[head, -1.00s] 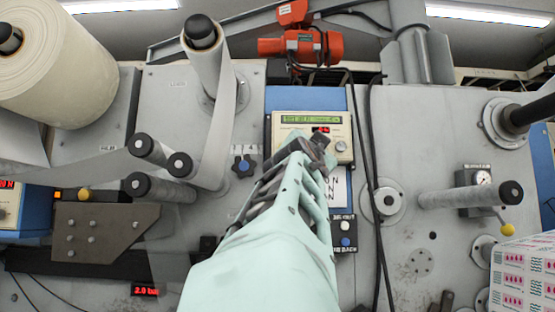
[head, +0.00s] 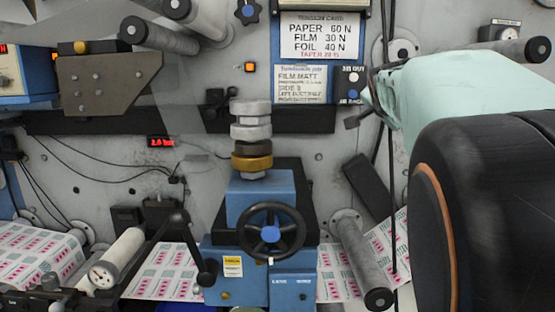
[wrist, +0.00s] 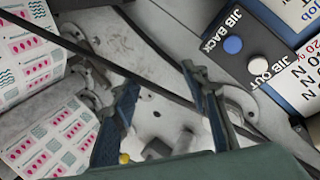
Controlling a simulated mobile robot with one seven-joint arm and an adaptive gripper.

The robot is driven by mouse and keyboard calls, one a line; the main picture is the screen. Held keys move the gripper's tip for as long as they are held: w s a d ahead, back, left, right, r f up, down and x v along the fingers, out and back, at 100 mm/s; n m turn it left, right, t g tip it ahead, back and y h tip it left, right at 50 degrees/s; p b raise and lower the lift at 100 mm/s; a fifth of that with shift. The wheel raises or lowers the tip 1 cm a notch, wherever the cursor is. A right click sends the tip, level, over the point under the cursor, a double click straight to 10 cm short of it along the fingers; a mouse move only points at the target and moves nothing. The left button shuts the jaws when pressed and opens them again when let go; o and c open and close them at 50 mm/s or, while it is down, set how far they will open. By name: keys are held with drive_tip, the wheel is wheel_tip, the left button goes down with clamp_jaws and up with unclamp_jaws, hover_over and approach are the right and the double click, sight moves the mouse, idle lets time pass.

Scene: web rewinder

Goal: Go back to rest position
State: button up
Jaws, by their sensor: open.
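My gripper (head: 368,98) is at the right of the head view, at the end of my pale green arm, close to the small dark jib button box (head: 347,86). In the wrist view my gripper (wrist: 160,85) has its two blue-black fingers spread, with nothing between them. The jib button box (wrist: 236,48) shows there at the upper right, with a blue and a white button, apart from the fingers. Part of the gripper is hidden in the head view by its angle.
A black cable (head: 392,190) hangs near my gripper and crosses the wrist view (wrist: 95,55). A blue unit with a black handwheel (head: 271,233) stands at lower centre. A roller (head: 360,262) sticks out at lower right. Printed web (wrist: 50,140) lies at left in the wrist view.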

drive_tip(key=s+f+n+g+y+p, duration=0.1)
drive_tip(key=s+f+g+y, duration=0.1)
drive_tip(key=s+f, duration=0.45)
drive_tip(key=s+f+n+g+y+p, duration=0.1)
drive_tip(key=s+f+g+y, duration=0.15)
drive_tip(key=f, duration=0.65)
drive_tip(key=s+a+f+n+g+p, duration=0.1)
drive_tip(key=s+a+f+n, duration=0.2)
drive_tip(key=s, duration=0.6)
drive_tip(key=s+a+f+n+g, duration=0.1)
drive_tip(key=s+a+f+n, duration=0.2)
drive_tip(key=s, duration=0.7)
drive_tip(key=s+a+f+n+g+p, duration=0.1)
drive_tip(key=s+a+f+n, duration=0.2)
drive_tip(key=s+a, duration=0.3)
drive_tip(key=s, duration=0.4)
drive_tip(key=shift+a+n+g+p, duration=0.25)
drive_tip(key=shift+n+g+p, duration=0.05)
drive_tip(key=shift+n+g, duration=0.1)
drive_tip(key=shift+y, duration=0.25)
